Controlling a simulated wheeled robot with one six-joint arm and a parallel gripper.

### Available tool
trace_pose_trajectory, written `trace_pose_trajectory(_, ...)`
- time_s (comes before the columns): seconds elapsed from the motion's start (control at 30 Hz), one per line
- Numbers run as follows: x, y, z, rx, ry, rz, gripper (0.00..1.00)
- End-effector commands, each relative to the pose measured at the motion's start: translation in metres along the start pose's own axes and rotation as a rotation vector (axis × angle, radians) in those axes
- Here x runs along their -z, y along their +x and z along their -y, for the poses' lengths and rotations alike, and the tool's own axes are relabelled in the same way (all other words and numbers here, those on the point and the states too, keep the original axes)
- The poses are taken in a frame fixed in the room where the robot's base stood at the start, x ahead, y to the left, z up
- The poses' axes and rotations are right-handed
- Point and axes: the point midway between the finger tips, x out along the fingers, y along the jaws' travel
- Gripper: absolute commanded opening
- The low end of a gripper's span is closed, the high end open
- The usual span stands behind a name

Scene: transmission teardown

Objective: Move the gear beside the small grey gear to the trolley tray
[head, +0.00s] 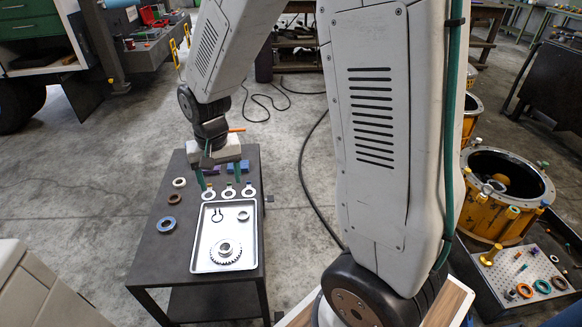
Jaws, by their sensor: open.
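The trolley tray (199,262) is a silver rectangular tray on a dark trolley. A silver toothed gear (225,253) with a raised hub lies in its front part, with a small ring (243,215) and a dark open clip (217,215) farther back. My gripper (221,184) points down over the back of the trolley, behind the tray. Its greenish fingers are apart, and I see nothing held between them. I cannot pick out a small grey gear with another gear beside it.
Several pale washers (228,193) lie behind the tray. Beige (179,182), brown (175,199) and blue (166,224) rings lie left of it. At right stand a yellow housing (488,217) and a perforated board (515,267) with coloured rings. My arm hides the middle.

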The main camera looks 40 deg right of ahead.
Motion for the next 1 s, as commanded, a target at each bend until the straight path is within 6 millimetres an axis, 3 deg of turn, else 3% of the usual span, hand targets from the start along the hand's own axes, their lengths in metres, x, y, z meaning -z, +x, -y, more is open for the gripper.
trace_pose_trajectory(0.03,-0.01,-0.025,-0.007,0.006,-0.025,-0.015,0.66)
trace_pose_trajectory(0.2,-0.054,-0.087,-0.031,0.01,-0.12,-0.031,0.66)
trace_pose_trajectory(0.43,-0.125,-0.145,-0.067,0.012,-0.248,-0.054,0.66)
trace_pose_trajectory(0.6,-0.173,-0.167,-0.09,0.012,-0.328,-0.068,0.66)
trace_pose_trajectory(0.7,-0.192,-0.172,-0.098,0.011,-0.36,-0.071,0.66)
trace_pose_trajectory(1.0,-0.207,-0.174,-0.105,0.009,-0.387,-0.07,0.66)
